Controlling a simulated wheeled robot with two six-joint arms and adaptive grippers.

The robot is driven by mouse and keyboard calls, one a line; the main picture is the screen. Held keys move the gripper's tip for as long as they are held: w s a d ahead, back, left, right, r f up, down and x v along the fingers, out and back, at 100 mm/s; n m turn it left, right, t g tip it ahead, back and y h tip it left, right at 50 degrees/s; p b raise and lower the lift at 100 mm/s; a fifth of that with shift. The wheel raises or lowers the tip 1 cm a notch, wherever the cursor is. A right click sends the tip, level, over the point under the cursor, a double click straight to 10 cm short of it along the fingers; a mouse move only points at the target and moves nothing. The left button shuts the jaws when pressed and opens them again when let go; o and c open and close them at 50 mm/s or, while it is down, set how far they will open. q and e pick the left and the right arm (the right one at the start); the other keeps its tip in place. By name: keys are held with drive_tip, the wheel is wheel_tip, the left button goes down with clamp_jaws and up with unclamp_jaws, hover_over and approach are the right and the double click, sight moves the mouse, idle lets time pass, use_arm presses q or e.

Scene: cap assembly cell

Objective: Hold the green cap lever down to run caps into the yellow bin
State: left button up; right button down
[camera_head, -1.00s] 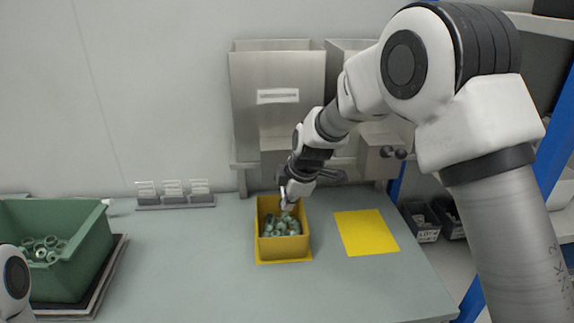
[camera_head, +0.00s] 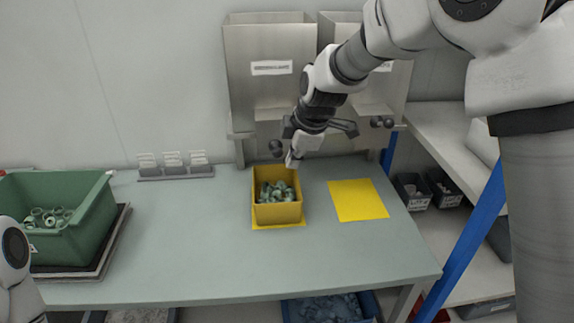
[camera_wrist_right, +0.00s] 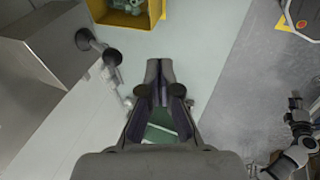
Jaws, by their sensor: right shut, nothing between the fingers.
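The yellow bin (camera_head: 277,214) stands on a yellow mat in front of the left steel hopper and holds several green caps (camera_head: 274,190). A dark round lever knob (camera_head: 275,148) shows under that hopper, just left of my right gripper; I cannot make out green on it. My right gripper (camera_head: 292,162) is shut and empty, above the bin's back edge. In the right wrist view its fingertips (camera_wrist_right: 160,66) are together, apart from the knobs (camera_wrist_right: 112,57) at left; the yellow bin (camera_wrist_right: 138,18) is at the top. My left gripper is out of view; only part of its arm shows.
An empty yellow mat (camera_head: 357,200) lies right of the bin, below the right hopper's dark knobs (camera_head: 382,122). A green crate (camera_head: 85,238) with ring-shaped parts stands at left. White card holders (camera_head: 175,170) stand by the wall. The table middle (camera_head: 190,235) is clear.

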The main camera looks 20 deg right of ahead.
drive_tip(key=v, duration=0.3)
drive_tip(key=shift+s+a, duration=0.15)
drive_tip(key=shift+s, duration=0.3)
drive_tip(key=shift+s+r, duration=0.1)
